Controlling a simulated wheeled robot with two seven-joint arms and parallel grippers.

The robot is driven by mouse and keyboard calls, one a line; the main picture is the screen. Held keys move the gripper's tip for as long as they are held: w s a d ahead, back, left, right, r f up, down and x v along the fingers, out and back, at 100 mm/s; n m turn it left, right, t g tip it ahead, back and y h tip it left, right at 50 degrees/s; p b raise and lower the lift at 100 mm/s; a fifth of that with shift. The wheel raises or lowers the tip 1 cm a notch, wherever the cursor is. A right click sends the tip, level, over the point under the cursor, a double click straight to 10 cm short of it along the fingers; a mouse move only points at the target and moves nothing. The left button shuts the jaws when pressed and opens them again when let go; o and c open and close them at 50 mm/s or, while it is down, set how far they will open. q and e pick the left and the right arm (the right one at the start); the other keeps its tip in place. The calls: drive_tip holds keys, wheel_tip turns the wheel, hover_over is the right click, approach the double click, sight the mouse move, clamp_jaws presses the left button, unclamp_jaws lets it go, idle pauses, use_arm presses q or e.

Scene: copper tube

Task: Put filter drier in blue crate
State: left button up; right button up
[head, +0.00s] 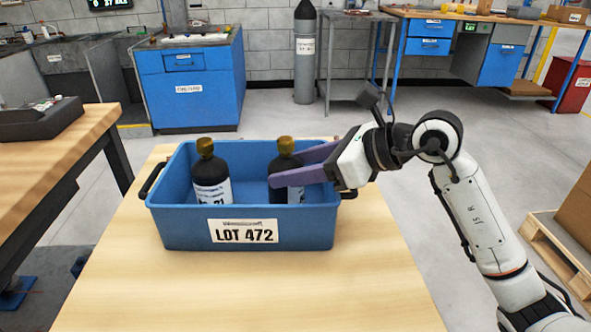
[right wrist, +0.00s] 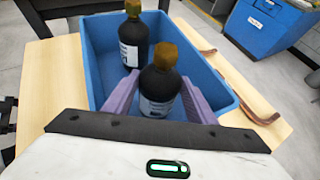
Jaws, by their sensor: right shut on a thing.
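The blue crate (head: 170,227) with a LOT 472 label sits on the wooden table. Two black filter driers with brass-coloured tops and white labels stand upright within its walls. The left drier (head: 211,178) stands by itself at the crate's left side. My right gripper (head: 285,178) reaches in over the crate's right wall, its purple fingers shut around the right drier (head: 285,163). In the right wrist view this drier (right wrist: 160,85) is between the two fingers, and the other drier (right wrist: 133,38) stands just beyond it. The drier's base is hidden by the crate wall. My left gripper is not in view.
The pale wooden table (head: 330,285) is clear in front of the crate. A workbench (head: 68,140) with a dark tray stands at the left. A blue cabinet (head: 190,85) and a grey gas cylinder (head: 305,60) stand behind.

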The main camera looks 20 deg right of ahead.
drive_tip(key=o, duration=1.5)
drive_tip(key=shift+r, duration=0.2)
drive_tip(key=v, duration=1.2)
drive_tip(key=shift+f+p, duration=0.15)
drive_tip(key=shift+p, duration=0.15)
